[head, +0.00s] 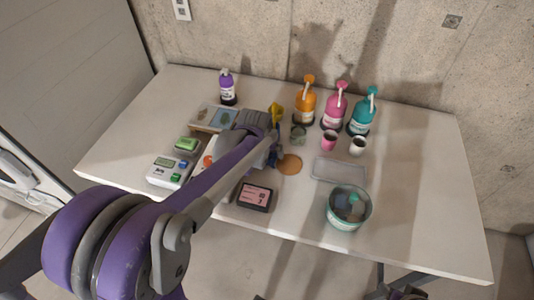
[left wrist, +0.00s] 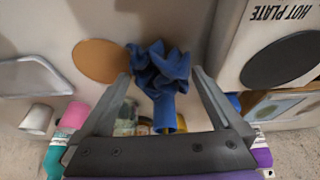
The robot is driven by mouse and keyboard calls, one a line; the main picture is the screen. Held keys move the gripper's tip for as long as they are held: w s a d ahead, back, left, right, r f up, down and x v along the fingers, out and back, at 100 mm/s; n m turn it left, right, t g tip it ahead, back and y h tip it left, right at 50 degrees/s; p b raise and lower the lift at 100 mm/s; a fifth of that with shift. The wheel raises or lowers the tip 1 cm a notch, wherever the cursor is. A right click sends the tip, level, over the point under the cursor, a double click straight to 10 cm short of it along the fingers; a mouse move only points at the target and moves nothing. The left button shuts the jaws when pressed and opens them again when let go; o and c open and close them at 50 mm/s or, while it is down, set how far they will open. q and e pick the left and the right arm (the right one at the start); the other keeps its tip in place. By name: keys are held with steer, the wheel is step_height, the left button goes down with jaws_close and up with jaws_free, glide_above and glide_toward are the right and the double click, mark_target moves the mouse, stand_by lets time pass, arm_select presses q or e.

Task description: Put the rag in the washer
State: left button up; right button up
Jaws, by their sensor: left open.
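In the head view my left gripper (head: 271,153) is over the middle of the table, and the arm hides much of the cloth. I cannot clearly identify a washer. A teal round tub (head: 346,222) with items inside stands at the table's front right. My right gripper is not in view.
Orange (head: 305,105), pink (head: 334,110) and teal (head: 362,115) pump bottles stand at the back of the white table (head: 430,180). A hot plate (left wrist: 280,60) is beside the cloth. A clear tray (head: 340,170) and small cups lie to the right. The table's right end is clear.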

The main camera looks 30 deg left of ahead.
arm_select(q)
steer(key=shift+w+f, duration=0.15)
steer(key=shift+f, duration=0.35)
steer(key=shift+r, duration=0.1)
steer(key=c, duration=1.2)
